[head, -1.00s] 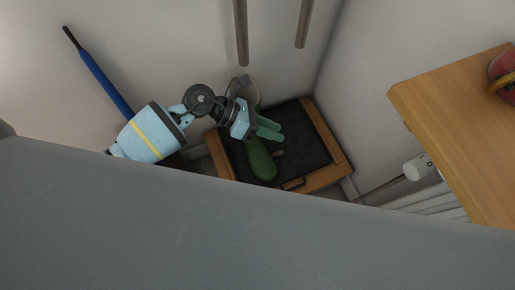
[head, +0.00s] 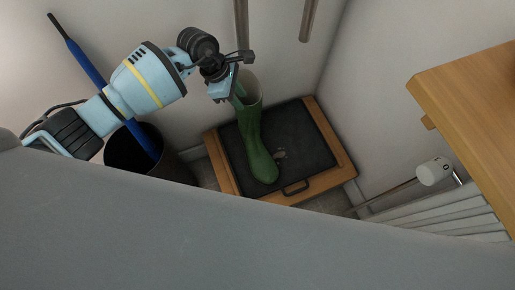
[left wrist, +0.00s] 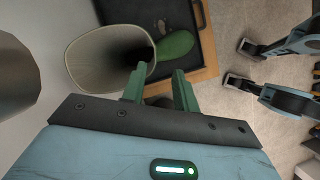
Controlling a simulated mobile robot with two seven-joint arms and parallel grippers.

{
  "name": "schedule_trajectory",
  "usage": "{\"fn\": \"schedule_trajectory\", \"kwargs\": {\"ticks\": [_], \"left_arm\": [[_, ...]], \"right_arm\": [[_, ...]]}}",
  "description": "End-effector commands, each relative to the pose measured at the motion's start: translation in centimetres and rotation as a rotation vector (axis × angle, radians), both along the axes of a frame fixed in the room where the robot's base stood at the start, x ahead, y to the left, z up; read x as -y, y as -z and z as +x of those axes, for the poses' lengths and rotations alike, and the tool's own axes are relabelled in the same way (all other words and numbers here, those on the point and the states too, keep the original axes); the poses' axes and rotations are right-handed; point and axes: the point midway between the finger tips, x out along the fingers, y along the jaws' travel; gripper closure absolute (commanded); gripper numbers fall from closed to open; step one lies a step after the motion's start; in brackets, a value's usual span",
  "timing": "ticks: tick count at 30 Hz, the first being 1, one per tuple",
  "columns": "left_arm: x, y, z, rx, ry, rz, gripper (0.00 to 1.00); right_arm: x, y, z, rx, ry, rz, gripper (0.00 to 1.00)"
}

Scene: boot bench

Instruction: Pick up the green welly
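The green welly (head: 254,140) stands upright on a dark tray (head: 305,130), its foot pointing towards the bottom of the head view. In the left wrist view I look down into its pale, open top (left wrist: 85,60), with its green foot (left wrist: 175,44) beyond. My left gripper (head: 238,92) is at the top of the shaft, on its left side in the head view. In the left wrist view its two green fingers (left wrist: 160,80) are apart. One finger overlaps the boot's opening and the other is outside the rim; I cannot tell if they touch it.
The tray lies in a wooden frame (head: 342,160) in the corner. A dark bin (head: 125,160) holding a blue umbrella (head: 85,63) is to the left. Pegs (head: 308,20) hang above. A wooden shelf (head: 465,95) and a radiator (head: 450,215) with a white valve (head: 434,171) are right.

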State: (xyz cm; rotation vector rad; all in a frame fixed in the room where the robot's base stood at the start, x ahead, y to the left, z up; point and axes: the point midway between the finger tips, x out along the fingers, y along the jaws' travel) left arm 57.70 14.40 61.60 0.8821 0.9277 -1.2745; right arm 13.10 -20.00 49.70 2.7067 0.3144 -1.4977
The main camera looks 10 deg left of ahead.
Motion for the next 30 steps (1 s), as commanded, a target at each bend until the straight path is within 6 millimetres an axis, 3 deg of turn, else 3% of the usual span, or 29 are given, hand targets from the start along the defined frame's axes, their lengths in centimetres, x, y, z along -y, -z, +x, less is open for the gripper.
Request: {"fn": "schedule_trajectory", "kwargs": {"ticks": [5, 16, 25, 30], "left_arm": [[0.2, 0.4, 0.1, 0.001, 0.000, -0.002, 0.70], [1.7, 4.7, 0.7, 0.000, 0.000, -0.002, 0.70], [1.8, 5.0, 0.7, 0.002, -0.001, -0.002, 0.70], [1.8, 5.0, 0.7, 0.002, -0.001, -0.002, 0.91]], "right_arm": [[0.0, 0.1, 0.1, 0.001, -0.001, 0.000, 0.64], [0.0, 1.0, 0.3, 0.001, -0.001, -0.003, 0.64], [0.1, 0.9, 0.5, 0.005, -0.002, -0.003, 0.64], [0.1, 0.9, 0.4, 0.004, -0.001, -0.003, 0.64]]}}
